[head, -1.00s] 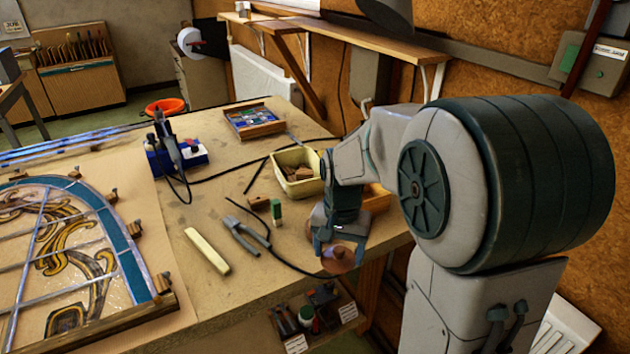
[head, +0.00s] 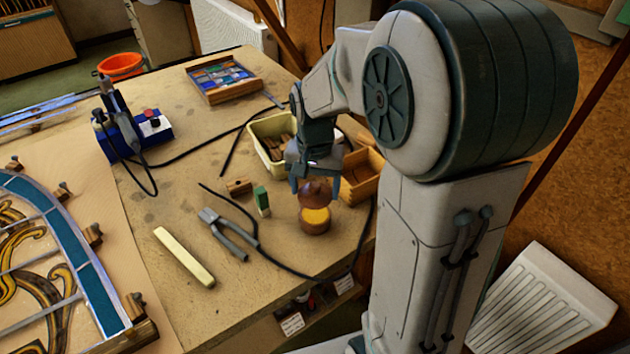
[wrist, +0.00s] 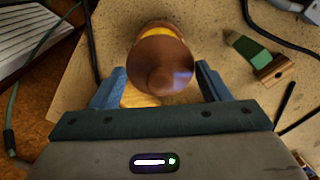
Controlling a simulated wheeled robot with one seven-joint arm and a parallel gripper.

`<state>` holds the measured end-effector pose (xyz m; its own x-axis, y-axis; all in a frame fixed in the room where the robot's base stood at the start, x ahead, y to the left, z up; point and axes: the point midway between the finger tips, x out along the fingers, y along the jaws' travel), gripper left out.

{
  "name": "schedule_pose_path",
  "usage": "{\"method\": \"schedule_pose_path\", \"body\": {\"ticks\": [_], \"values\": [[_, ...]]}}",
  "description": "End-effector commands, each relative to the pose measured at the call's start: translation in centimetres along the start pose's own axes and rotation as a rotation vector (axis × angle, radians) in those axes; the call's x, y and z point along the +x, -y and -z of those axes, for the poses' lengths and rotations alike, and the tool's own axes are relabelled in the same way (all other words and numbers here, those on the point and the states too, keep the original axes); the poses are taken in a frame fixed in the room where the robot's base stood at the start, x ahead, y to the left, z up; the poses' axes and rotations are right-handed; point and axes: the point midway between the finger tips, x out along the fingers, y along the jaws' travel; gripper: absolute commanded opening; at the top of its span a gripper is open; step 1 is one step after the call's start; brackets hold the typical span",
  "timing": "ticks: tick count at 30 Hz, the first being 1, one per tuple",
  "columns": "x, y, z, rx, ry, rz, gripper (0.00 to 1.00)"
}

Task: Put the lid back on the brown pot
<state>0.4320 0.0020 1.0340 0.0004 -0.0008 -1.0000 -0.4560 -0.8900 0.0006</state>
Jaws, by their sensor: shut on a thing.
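The brown pot (head: 314,225) stands on the workbench near its right edge, its yellow inside showing. The brown lid (head: 314,190) is above the pot, apart from it and toward its far side in the head view. My gripper (head: 314,178) points down and is shut on the lid. In the wrist view, the lid (wrist: 162,68) sits between my fingers with its knob toward the camera. It covers most of the pot (wrist: 158,24), leaving a yellow strip and some rim. The exact grip on the knob is hard to see.
A cream tub (head: 268,150) and a wooden box (head: 362,180) stand close behind my gripper. A cream bar (head: 183,256) lies farther left.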

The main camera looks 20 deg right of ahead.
Motion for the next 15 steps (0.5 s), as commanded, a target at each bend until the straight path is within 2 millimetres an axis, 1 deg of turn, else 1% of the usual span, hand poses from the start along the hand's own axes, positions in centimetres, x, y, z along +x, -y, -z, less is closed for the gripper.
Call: {"method": "schedule_pose_path", "body": {"ticks": [1, 9, 15], "values": [[0.8, 0.0, 0.0, 0.000, 0.001, 0.000, 0.47], [3.5, -0.1, 0.0, 0.003, 0.001, -0.001, 0.47], [5.0, -0.2, 0.1, 0.005, 0.001, 0.000, 0.47]]}}
